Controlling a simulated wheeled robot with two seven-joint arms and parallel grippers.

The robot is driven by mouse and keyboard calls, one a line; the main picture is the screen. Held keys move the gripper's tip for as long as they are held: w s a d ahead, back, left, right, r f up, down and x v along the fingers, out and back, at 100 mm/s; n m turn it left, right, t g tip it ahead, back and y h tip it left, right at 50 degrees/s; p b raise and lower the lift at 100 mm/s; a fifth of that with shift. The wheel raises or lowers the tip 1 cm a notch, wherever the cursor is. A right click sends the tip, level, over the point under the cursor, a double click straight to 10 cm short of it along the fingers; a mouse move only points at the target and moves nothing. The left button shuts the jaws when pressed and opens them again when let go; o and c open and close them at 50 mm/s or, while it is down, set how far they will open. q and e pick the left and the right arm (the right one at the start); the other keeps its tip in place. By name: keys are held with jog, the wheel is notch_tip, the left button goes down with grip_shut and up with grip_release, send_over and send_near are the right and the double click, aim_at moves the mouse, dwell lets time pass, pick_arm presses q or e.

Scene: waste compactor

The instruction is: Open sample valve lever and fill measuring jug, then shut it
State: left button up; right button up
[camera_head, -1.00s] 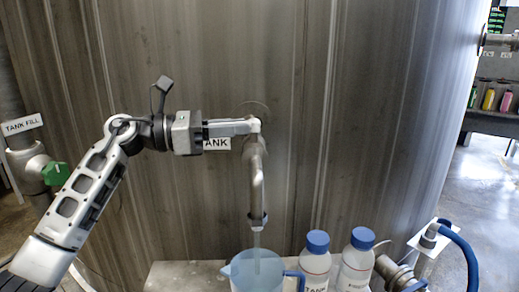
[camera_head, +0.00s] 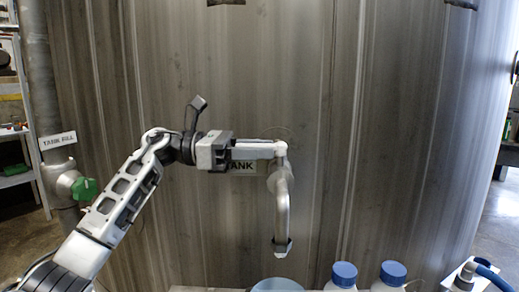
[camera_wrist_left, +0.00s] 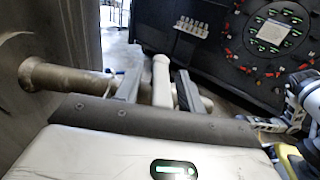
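The sample valve's pipe and spout (camera_head: 282,215) stand out from the tank wall and bend down over the blue-tinted measuring jug (camera_head: 277,285). Only the jug's top edge shows at the bottom of the head view, so its level is hidden. No clear stream shows below the spout. My left gripper (camera_head: 272,150) reaches in from the left at the top of the valve. My right gripper is not in view.
Two blue-capped bottles (camera_head: 344,275) stand right of the jug, cut off by the frame. A green-handled tank fill valve (camera_head: 84,189) is at the left. A blue hose (camera_head: 495,277) is at the lower right. The tank wall (camera_head: 400,130) fills the background.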

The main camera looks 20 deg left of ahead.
pick_arm(q)
jog(key=b+v, duration=0.1)
jog(key=v, duration=1.5)
jog(key=shift+b, duration=0.3)
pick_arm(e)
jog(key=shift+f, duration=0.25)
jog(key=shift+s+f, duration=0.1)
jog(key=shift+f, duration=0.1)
pick_arm(q)
jog(key=shift+d, duration=0.1)
